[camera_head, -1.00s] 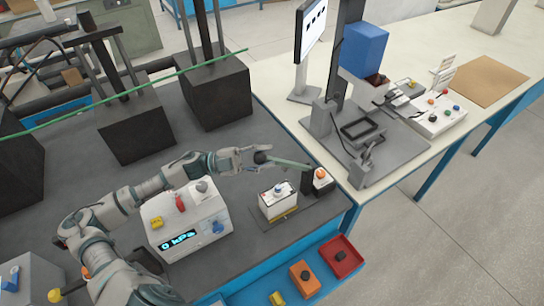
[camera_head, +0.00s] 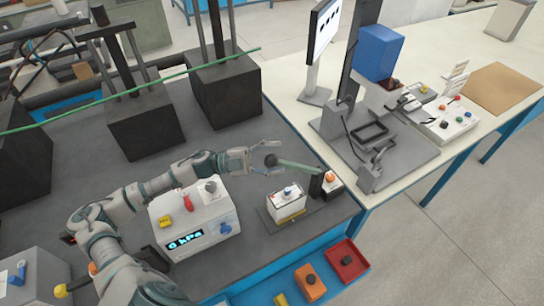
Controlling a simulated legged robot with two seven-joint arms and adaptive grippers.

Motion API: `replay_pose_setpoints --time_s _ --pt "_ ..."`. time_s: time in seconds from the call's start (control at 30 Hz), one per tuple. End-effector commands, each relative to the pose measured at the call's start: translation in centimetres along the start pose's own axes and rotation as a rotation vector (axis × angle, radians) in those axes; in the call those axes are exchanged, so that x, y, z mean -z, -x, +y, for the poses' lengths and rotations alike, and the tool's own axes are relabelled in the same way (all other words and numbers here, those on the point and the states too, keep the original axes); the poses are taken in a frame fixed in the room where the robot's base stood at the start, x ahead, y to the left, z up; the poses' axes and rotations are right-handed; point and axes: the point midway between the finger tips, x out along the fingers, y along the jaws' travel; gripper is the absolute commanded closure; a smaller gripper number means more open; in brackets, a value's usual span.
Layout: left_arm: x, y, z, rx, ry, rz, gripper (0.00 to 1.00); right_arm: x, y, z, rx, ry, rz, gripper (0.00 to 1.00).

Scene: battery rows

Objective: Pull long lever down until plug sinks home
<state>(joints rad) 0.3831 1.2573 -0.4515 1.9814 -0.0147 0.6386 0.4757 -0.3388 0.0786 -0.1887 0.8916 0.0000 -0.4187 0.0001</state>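The long lever (camera_head: 298,166) is a green bar with a dark ball knob (camera_head: 271,160) at its left end. It runs nearly level, sloping slightly down to the right, to a black post (camera_head: 315,184). My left gripper (camera_head: 270,160) is at the knob with its fingers apart, one above and one below it. I cannot tell whether they touch it. Below the lever stands a white block (camera_head: 287,206) with a blue-and-dark piece on top, on a dark plate. I cannot make out the plug for certain. My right gripper is not in view.
A small unit with an orange button (camera_head: 331,178) is right of the post. Black blocks (camera_head: 225,90) stand behind.

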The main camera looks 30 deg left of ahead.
Motion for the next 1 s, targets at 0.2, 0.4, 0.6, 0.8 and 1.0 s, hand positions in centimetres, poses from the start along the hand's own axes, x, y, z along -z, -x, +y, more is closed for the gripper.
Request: replay_pose_setpoints --time_s 0.2,0.4,0.6,0.8,1.0 --pt "-0.1 0.8 0.1 -0.001 0.002 -0.002 0.38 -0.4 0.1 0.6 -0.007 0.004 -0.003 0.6" --pt "-0.3 3.6 0.2 -0.003 0.006 -0.006 0.38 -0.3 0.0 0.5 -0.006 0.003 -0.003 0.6" --pt "-0.3 6.7 0.3 -0.007 0.008 -0.007 0.38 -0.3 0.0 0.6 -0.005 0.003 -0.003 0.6" --pt "-0.2 8.7 0.3 -0.008 0.007 -0.007 0.38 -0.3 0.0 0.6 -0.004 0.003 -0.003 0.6" --pt "-0.2 10.5 0.5 -0.017 0.011 0.002 0.38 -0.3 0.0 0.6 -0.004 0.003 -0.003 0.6"
